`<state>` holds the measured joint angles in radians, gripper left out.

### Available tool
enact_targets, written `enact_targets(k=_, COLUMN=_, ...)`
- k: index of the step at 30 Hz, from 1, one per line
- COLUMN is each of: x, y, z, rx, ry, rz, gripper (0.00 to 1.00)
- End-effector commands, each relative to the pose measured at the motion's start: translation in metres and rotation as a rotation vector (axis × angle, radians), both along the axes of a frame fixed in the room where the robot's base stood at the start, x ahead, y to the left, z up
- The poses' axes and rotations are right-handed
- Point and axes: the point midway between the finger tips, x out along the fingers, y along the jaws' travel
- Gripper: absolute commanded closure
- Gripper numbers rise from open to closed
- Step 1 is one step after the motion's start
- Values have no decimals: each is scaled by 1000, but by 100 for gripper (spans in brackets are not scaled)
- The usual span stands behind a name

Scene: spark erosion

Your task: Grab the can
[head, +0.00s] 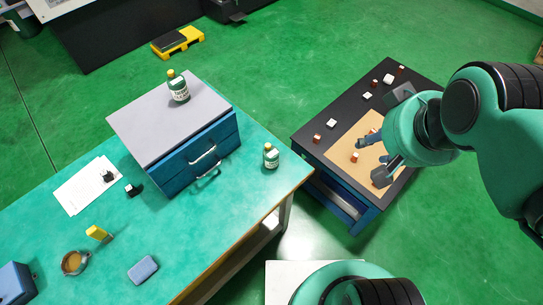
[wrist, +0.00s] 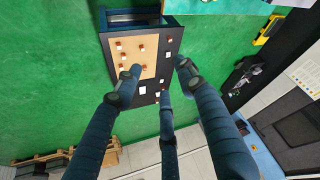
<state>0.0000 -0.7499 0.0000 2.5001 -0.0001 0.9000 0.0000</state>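Two green bottle-shaped containers with yellow caps and white labels are the closest things to a can that I see. One container (head: 178,87) stands upright on the grey top of a blue drawer unit (head: 150,128). The other container (head: 271,156) stands upright on the green table (head: 235,205), near its right edge. I cannot tell which one is the can, and neither shows clearly in the wrist view. My gripper (head: 374,157) is over the dark cart, apart from both containers. In the wrist view my gripper (wrist: 160,76) has its fingers spread, with nothing between them.
The dark cart (head: 310,132) holds a tan mat (head: 338,152) and several small copper and white blocks. The table also holds a cup (head: 74,262), a yellow block (head: 97,232), a blue-grey block (head: 143,269) and papers (head: 82,190).

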Motion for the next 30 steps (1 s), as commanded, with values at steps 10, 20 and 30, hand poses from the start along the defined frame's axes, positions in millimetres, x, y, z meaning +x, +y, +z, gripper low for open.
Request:
enact_targets(k=10, x=0, y=0, z=0, rx=0, ry=0, rz=0, gripper=33)
enact_targets(k=20, x=1, y=1, z=0, rx=0, ry=2, rz=1, gripper=33)
enact_targets(k=30, x=37, y=17, z=-1, rx=7, ry=62, rz=33, gripper=33)
